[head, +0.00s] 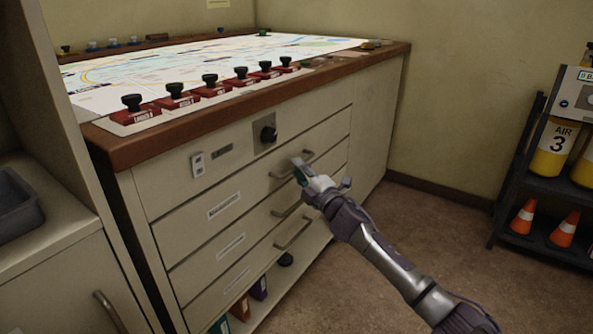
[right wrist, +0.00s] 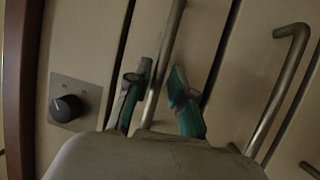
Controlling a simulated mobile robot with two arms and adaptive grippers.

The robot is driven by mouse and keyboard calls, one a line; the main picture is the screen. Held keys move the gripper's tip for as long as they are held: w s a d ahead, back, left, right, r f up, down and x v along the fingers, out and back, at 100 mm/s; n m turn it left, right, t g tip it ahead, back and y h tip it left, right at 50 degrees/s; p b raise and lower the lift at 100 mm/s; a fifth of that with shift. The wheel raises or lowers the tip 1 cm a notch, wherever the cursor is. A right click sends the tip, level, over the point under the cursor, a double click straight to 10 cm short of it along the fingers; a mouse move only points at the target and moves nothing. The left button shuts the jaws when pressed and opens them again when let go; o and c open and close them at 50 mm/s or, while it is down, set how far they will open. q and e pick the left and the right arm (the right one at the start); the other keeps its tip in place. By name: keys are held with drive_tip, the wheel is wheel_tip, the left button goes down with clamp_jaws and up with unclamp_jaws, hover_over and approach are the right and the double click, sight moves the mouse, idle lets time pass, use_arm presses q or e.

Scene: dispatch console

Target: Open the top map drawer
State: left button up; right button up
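The map cabinet (head: 340,100) has several wide drawers below its map top. The top map drawer (head: 205,232) has a white label and a metal bar handle (head: 313,154); its front looks flush, so it appears shut. My right gripper (head: 299,172) is at this handle. In the right wrist view the handle bar (right wrist: 172,45) runs between the two fingers (right wrist: 158,102) of my right gripper. The left finger is close to the bar, with a gap between the bar and the right finger; contact is unclear. My left gripper is not in view.
A black knob (head: 268,134) sits on a plate above the drawer. Lower handles (head: 293,235) are close below. A row of black-knobbed red stamps (head: 175,95) lines the map top. A dark shelf (head: 545,245) with cones stands right. The floor (head: 420,220) between is clear.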

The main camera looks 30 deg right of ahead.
drive_tip(key=shift+w+r, duration=0.15)
drive_tip(key=shift+w, duration=0.55)
drive_tip(key=shift+c, duration=0.4)
clamp_jaws()
